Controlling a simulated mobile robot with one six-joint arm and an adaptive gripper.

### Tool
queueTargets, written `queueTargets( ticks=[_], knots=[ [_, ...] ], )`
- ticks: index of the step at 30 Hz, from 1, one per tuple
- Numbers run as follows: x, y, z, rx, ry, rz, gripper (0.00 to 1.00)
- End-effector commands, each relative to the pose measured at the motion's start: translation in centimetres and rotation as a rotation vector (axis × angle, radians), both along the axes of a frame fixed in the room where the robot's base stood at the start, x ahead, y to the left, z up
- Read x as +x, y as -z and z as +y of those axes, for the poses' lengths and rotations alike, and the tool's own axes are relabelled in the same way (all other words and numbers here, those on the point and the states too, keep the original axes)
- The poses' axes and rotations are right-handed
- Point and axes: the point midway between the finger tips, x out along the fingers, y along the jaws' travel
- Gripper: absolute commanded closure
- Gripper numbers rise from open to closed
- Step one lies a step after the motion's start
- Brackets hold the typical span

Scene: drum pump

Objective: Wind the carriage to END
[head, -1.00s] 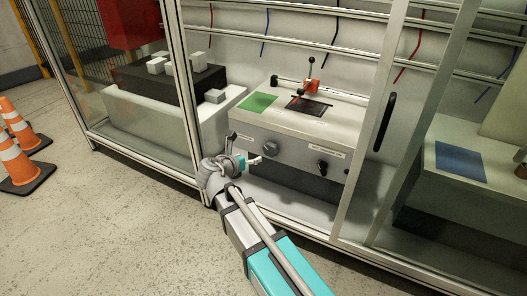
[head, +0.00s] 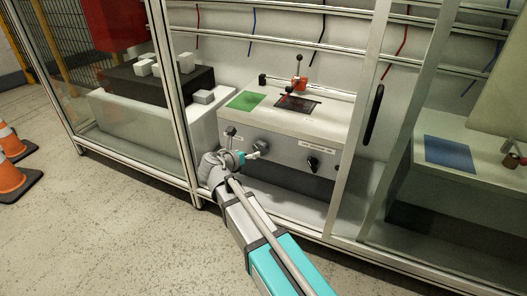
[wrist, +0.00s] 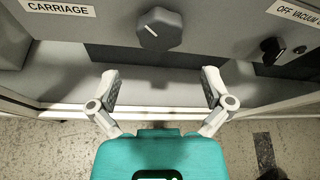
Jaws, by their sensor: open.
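The grey faceted knob (wrist: 160,29) with a white pointer line is on the cabinet's front panel, and a CARRIAGE label (wrist: 58,9) is to its left in the wrist view. The knob (head: 261,145) also shows in the head view. My gripper (wrist: 161,82) is open and empty, its two fingers spread wide just below the knob in the wrist view and not around it. In the head view my gripper (head: 247,156) is close beside the knob. An orange-red carriage (head: 299,86) with a lever stands at a dark slot on the cabinet top.
A black switch (head: 313,163) with an OFF VACUUM label is right of the knob. A small lever (head: 231,131) is to its left. A green patch (head: 246,101) lies on the top. Frame posts (head: 353,120) flank the opening. Cones (head: 12,170) stand far left.

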Motion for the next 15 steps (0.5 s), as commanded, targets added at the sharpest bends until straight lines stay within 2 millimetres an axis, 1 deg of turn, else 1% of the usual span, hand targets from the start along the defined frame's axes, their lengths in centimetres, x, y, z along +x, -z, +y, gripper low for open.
queueTargets(
  ticks=[1, 6, 12, 15],
  knots=[
    [0.9, 0.6, -0.4, 0.0, 0.002, 0.0, 0.0],
    [3.1, 1.6, -1.5, -0.001, 0.002, 0.0, 0.0],
    [5.4, 2.6, -2.8, 0.0, 0.003, -0.001, 0.0],
    [6.3, 3.0, -3.2, -0.001, 0.002, 0.0, 0.0]
  ],
)
